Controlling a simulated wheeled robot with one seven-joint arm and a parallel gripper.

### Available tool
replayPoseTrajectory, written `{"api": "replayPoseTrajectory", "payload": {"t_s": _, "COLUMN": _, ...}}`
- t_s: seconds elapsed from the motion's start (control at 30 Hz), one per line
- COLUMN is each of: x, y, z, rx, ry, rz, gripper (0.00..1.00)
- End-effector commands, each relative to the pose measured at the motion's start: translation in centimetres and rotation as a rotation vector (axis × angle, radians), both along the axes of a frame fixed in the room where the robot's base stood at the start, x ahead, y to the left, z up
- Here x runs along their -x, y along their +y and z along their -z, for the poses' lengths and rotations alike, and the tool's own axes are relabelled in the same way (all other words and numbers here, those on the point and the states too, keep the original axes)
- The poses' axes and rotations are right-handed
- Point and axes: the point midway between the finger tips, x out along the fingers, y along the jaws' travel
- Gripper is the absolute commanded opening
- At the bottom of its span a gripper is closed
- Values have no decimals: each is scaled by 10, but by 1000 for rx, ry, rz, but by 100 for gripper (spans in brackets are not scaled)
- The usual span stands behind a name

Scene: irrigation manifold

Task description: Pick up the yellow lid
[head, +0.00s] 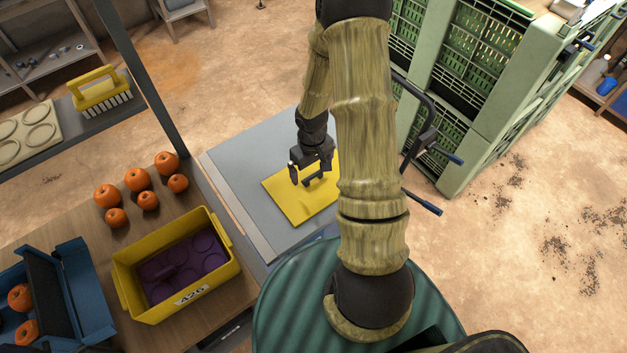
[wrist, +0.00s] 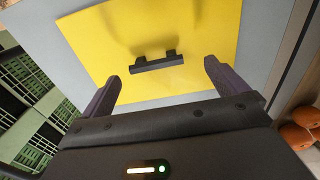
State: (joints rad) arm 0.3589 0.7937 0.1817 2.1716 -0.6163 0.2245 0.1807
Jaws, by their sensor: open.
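The yellow lid (head: 292,207) is a flat square panel lying on the grey table top, partly hidden behind my arm in the head view. It fills the upper middle of the wrist view (wrist: 210,40). A dark bar handle (wrist: 157,64) stands at its middle. My gripper (head: 309,181) is above the lid, close to the handle. In the wrist view my gripper (wrist: 160,88) has its two fingers spread apart, with nothing between the tips. The handle shows ahead of the fingertips, and I see no contact.
A yellow crate (head: 222,272) marked 426, with a purple insert, stands on the wooden table at left. Several orange fruits (head: 137,179) sit behind it. A blue box (head: 85,290) is at far left. Green stacked crates (head: 470,100) and a blue-handled cart are at right.

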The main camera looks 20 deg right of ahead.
Motion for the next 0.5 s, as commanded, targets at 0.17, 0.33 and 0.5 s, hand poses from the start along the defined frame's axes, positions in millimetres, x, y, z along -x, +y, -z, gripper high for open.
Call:
{"api": "replayPoseTrajectory", "payload": {"t_s": 0.17, "x": -1, "y": -2, "z": 7, "rx": 0, "ry": 3, "rz": 0, "gripper": 98}}
{"api": "replayPoseTrajectory", "payload": {"t_s": 0.33, "x": -4, "y": -6, "z": 25, "rx": 0, "ry": 5, "rz": -1, "gripper": 98}}
{"api": "replayPoseTrajectory", "payload": {"t_s": 0.5, "x": -5, "y": -6, "z": 45, "rx": 0, "ry": 3, "rz": -2, "gripper": 98}}
